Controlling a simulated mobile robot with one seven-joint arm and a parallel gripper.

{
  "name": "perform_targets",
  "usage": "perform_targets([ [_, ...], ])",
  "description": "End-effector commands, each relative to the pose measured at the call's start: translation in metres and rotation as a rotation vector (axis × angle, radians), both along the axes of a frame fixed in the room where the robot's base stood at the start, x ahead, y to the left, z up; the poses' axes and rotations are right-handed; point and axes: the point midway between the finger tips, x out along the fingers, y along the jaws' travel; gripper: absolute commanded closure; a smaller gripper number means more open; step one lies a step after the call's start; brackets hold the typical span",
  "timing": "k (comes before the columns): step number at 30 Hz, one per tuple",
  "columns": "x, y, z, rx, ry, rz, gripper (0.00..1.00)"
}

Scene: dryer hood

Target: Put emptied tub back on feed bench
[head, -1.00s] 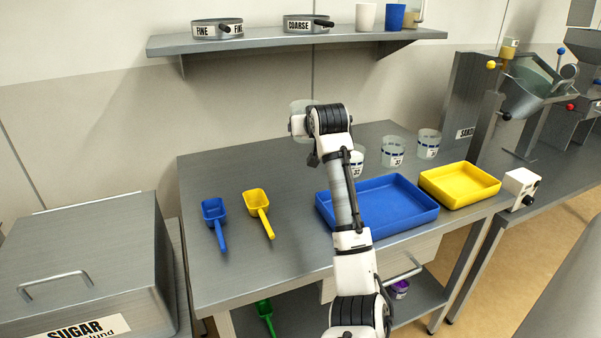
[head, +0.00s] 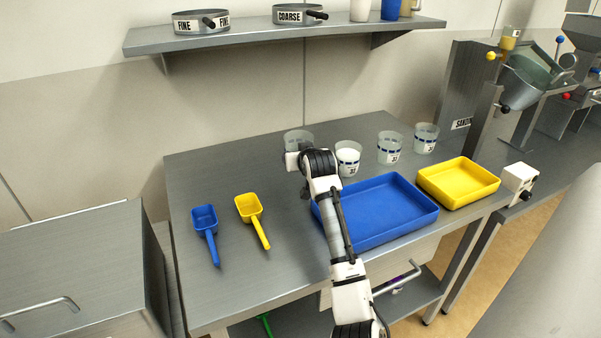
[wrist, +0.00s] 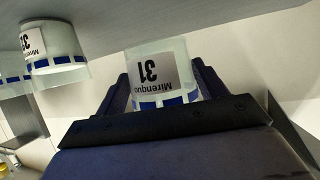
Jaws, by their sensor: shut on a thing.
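My gripper (wrist: 162,88) is shut on a clear tub (wrist: 158,62) with a blue-marked band and a label reading 31. In the head view this tub (head: 298,137) is at the back left of the steel bench (head: 280,285), left of the other tubs, partly hidden by my wrist. It looks upright and at or very near the bench top; I cannot tell if it touches. Tub 32 (head: 348,156) stands beside it with white contents and also shows in the wrist view (wrist: 52,50). Tub 33 (head: 390,150) and another similar tub (head: 425,139) stand farther right.
A blue tray (head: 385,212) and a yellow tray (head: 460,182) lie in front of the tubs. A blue scoop (head: 205,222) and a yellow scoop (head: 250,210) lie on the left. A wall shelf (head: 270,40) with sieves hangs above. The bench's left rear is clear.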

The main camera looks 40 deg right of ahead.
Motion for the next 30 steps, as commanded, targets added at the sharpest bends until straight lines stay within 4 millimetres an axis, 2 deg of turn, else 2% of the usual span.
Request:
perform_targets([
  [3, -0.001, 0.000, -0.018, 0.001, 0.001, 0.000, 0.61],
  [8, -0.001, -0.001, -0.032, 0.001, 0.001, -0.001, 0.61],
  [15, -0.001, -0.001, -0.065, 0.002, 0.000, -0.002, 0.61],
  [29, 0.000, 0.000, -0.075, 0.000, -0.001, 0.000, 0.61],
  [30, 0.000, 0.000, -0.074, 0.000, -0.001, 0.000, 0.24],
])
